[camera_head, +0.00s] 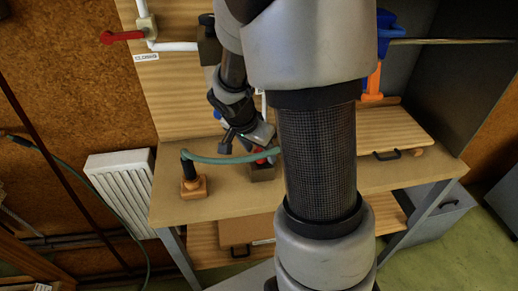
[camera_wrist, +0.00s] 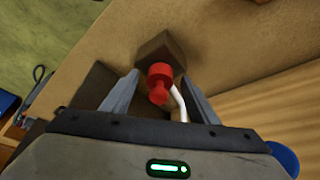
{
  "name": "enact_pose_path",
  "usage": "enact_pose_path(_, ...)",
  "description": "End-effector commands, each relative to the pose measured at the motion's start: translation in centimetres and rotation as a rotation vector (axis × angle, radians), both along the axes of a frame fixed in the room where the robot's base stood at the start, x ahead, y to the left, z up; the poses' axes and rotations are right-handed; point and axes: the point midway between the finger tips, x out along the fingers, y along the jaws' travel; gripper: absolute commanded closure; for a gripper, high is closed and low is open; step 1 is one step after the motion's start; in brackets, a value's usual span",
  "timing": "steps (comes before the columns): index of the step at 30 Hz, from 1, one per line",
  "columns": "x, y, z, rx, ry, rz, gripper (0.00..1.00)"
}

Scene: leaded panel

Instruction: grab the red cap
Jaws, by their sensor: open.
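The red cap (camera_wrist: 159,82) shows in the wrist view, with a wider top and a narrower part below it. It is at a brown block (camera_wrist: 162,50) on the bench, and a white tube curves down beside it. My gripper (camera_wrist: 161,84) is open, with one grey finger on each side of the cap. I cannot tell if the fingers touch it. In the head view my gripper (camera_head: 248,140) is low over the bench, and only a small red part of the cap (camera_head: 262,160) shows beneath it.
A green hose (camera_head: 222,160) runs from a black fitting on a wooden block (camera_head: 193,186) toward my gripper. A red-handled valve (camera_head: 122,36) is on the back panel. A wooden board with a handle (camera_head: 390,135) lies to the right. The bench front (camera_head: 235,195) is clear.

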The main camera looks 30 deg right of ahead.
Motion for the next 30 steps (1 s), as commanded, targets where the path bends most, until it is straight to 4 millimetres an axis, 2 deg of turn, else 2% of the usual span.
enact_pose_path(6, 0.0, 0.0, -0.1, 0.0, -0.001, 0.0, 0.46)
enact_pose_path(14, 0.0, 0.0, 0.0, 0.0, 0.0, 0.0, 0.89)
enact_pose_path(23, 0.1, 0.0, 0.5, -0.001, -0.002, -0.001, 0.89)
enact_pose_path(26, 0.1, -0.1, 1.8, -0.001, -0.005, -0.001, 0.89)
enact_pose_path(30, 0.2, -0.1, 4.8, -0.002, -0.007, 0.0, 0.89)
